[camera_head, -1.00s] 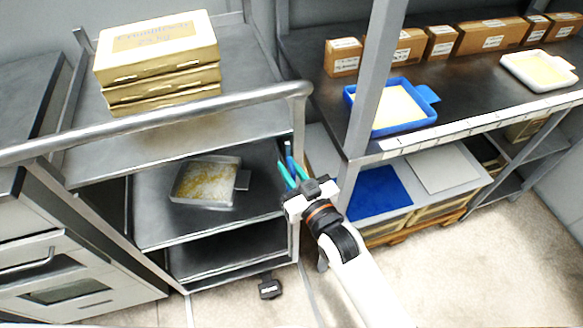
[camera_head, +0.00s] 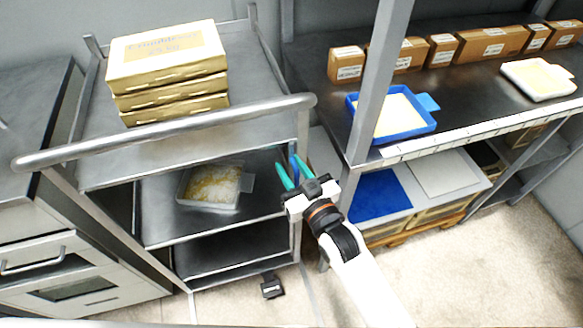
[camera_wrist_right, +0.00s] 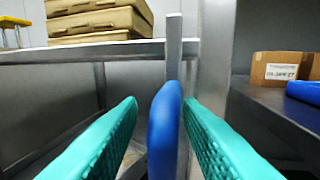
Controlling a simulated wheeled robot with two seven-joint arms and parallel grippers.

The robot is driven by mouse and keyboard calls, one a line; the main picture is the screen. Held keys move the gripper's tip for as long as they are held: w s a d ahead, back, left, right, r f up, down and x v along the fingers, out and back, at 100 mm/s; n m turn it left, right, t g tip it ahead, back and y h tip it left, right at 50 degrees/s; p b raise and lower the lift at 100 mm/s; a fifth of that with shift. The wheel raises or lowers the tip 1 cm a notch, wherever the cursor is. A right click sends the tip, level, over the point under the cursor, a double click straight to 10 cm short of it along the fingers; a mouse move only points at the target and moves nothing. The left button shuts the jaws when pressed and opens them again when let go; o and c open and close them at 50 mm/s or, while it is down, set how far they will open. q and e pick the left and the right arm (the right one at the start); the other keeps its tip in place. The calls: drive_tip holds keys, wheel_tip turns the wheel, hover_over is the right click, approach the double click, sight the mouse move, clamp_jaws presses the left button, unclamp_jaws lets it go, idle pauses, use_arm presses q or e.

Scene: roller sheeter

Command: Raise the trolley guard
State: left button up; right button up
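The trolley (camera_head: 110,168) is a grey metal cart with shelves and a thick rounded rail (camera_head: 180,127) across its near side. A blue upright grip (camera_head: 293,168) stands by the trolley's right post. I cannot tell clearly which part is the guard. My right gripper (camera_head: 288,172) has green fingers and is open at this grip. In the right wrist view, the blue grip (camera_wrist_right: 165,130) stands between the two spread fingers, with a visible gap to the right finger and a wider one to the left. My left gripper is out of view.
Cream boxes (camera_head: 168,70) are stacked on the trolley's top. A rack (camera_head: 470,105) with cartons, a blue tray (camera_head: 402,114) and a white tray stands close right. A black pedal-like part (camera_head: 271,287) is on the floor.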

drive_tip(key=shift+s+d, duration=0.1)
drive_tip(key=b+v, duration=0.1)
drive_tip(key=v, duration=1)
drive_tip(key=shift+s+d, duration=0.15)
drive_tip(key=shift+s, duration=0.2)
drive_tip(key=s+d+f+m+g+h, duration=0.1)
drive_tip(key=s+d+f+g+h, duration=0.2)
drive_tip(key=f, duration=1.2)
drive_tip(key=d+f+g+h, duration=0.25)
drive_tip(key=d+f, duration=0.25)
drive_tip(key=f, duration=1.1)
drive_tip(key=s+d+f+m+g+h, duration=0.1)
drive_tip(key=s+d+f+g, duration=0.3)
drive_tip(key=s+f, duration=0.6)
drive_tip(key=s+d+f+m+g+h, duration=0.1)
drive_tip(key=s+d+f+g, duration=0.4)
drive_tip(key=s+f, duration=0.5)
drive_tip(key=s+d+h, duration=0.1)
drive_tip(key=s, duration=0.5)
drive_tip(key=shift+s+f, duration=0.35)
drive_tip(key=shift+d, duration=0.1)
